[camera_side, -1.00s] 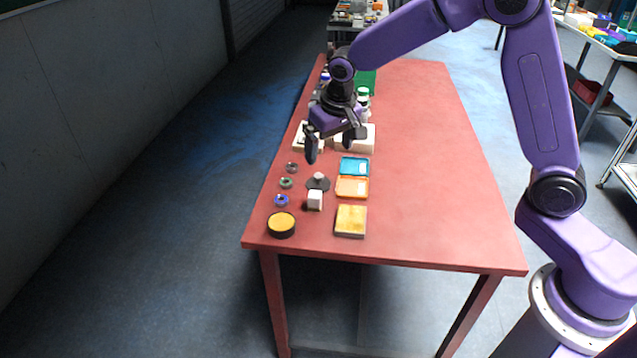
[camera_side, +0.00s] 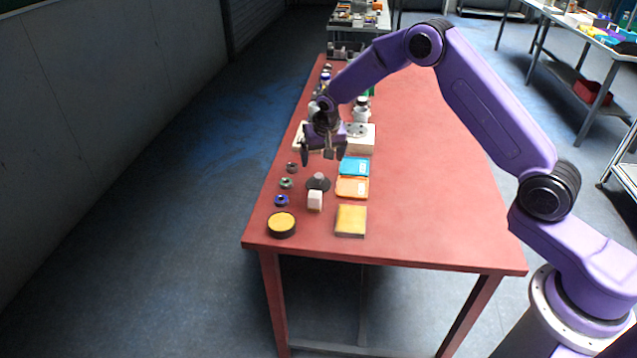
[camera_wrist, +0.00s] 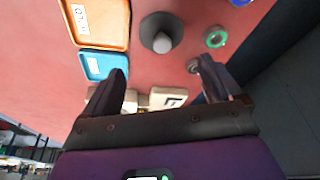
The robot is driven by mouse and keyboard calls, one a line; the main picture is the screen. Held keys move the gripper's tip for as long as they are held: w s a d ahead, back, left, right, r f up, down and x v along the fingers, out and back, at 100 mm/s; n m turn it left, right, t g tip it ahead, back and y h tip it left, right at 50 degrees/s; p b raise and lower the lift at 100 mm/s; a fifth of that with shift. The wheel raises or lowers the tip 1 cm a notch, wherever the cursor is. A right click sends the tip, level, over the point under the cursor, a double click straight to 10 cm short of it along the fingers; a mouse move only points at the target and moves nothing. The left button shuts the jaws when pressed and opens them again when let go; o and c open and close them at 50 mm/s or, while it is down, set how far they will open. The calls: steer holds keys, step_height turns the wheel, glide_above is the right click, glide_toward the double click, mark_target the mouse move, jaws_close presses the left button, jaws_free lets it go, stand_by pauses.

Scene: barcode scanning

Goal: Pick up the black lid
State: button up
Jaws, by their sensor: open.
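The black lid (camera_side: 318,184) is a dark round disc with a grey knob on top, lying flat on the red table. In the wrist view the lid (camera_wrist: 150,42) shows near the top middle, with its knob toward the camera. My gripper (camera_side: 323,157) is open and empty, pointing down just beyond the lid, on the side of the white boxes. In the wrist view the two fingers of my gripper (camera_wrist: 163,70) are spread apart, with the lid ahead of the gap between them. I see no contact with the lid.
A white block (camera_side: 315,201) sits close in front of the lid. Blue (camera_side: 354,166) and orange (camera_side: 352,188) trays lie to its right, small rings (camera_side: 285,183) to its left. White boxes (camera_side: 360,140) stand behind. The table's right side is clear.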

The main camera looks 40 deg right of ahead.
mark_target(319, 175)
steer(key=shift+x, duration=4.65)
steer(key=shift+a, duration=0.15)
steer(key=c, duration=0.8)
